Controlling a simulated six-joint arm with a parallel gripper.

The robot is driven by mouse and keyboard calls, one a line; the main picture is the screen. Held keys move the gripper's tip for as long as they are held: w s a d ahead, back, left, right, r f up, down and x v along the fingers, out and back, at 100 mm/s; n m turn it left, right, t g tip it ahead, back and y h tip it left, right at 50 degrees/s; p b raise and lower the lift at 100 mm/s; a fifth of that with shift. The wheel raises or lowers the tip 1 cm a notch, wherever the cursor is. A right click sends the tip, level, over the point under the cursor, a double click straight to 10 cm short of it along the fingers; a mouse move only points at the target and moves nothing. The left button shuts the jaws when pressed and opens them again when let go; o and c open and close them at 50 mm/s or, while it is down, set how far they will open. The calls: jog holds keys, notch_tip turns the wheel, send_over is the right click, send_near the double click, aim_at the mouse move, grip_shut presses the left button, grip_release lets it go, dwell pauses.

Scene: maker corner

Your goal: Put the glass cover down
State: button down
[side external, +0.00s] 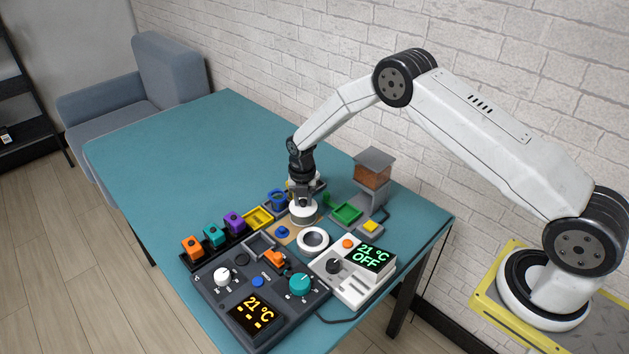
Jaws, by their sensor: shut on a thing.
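My gripper (303,208) points down over the far side of the control units, near the middle of the table's right part. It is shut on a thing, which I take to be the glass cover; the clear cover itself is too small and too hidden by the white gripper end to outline. Its fingertips cannot be made out, nor whether the held thing touches what is below. A white ring with a dark centre (313,240) lies just in front of my gripper.
A dark control panel (250,290) and a white unit with a green display (355,270) stand in front. Orange, teal and purple blocks (213,236) line the left. A hopper (374,172), green tray (346,213) and yellow tray (258,218) are close by. The teal table's (190,150) far left is clear.

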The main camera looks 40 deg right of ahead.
aim_at(303, 201)
jog(key=shift+f, duration=0.15)
jog(key=shift+c, duration=2.2)
grip_release()
jog(key=shift+r, duration=0.2)
notch_tip(303, 201, up, 12)
